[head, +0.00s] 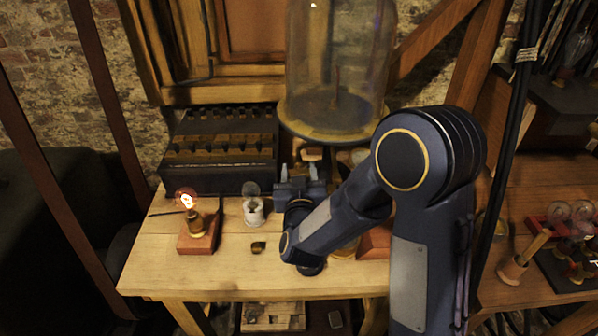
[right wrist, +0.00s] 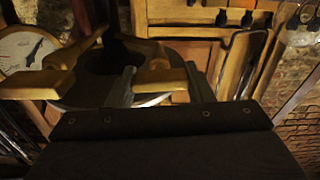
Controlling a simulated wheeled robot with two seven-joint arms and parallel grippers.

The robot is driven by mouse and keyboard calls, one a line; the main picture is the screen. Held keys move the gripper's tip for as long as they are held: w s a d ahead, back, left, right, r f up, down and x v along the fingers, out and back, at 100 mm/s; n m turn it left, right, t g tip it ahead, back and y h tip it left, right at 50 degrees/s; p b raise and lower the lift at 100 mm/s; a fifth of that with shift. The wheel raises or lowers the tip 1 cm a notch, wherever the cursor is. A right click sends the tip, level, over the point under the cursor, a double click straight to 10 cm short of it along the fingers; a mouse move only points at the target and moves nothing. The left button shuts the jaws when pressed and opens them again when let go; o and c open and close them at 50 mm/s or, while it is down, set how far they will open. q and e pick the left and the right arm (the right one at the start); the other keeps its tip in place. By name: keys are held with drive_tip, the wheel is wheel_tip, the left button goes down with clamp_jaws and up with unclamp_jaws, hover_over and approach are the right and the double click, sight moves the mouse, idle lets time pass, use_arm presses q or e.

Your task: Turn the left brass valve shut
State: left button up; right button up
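My right gripper (head: 302,172) reaches in from the right, at the back of the bench below the glass bell jar (head: 338,60). Its two fingers stand apart, and it also shows in the right wrist view (right wrist: 160,85). A brass-coloured piece (head: 312,153), which may be the left valve, shows just beyond the fingers, partly hidden. In the right wrist view a yellow brass-like tab (right wrist: 163,77) lies between the fingers, and I cannot tell whether they touch it. A similar bar (right wrist: 38,86) extends left of the fingers. My left gripper is not in view.
A lit bulb on a wooden block (head: 198,240) and a small white jar (head: 253,210) stand left on the bench (head: 180,279). A round dial (right wrist: 22,50) shows left in the wrist view. The bench's front left is mostly clear.

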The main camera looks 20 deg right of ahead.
drive_tip(key=c, duration=0.4)
drive_tip(key=shift+f+m+b, duration=0.2)
drive_tip(key=shift+m+b, duration=0.3)
drive_tip(key=shift+b, duration=0.5)
drive_tip(key=shift+r, duration=0.15)
drive_tip(key=o, duration=1)
drive_tip(key=v, duration=0.8)
drive_tip(key=shift+r+b, duration=0.1)
drive_tip(key=shift+b, duration=0.3)
drive_tip(key=shift+w+d, duration=0.1)
drive_tip(key=shift+w, duration=0.05)
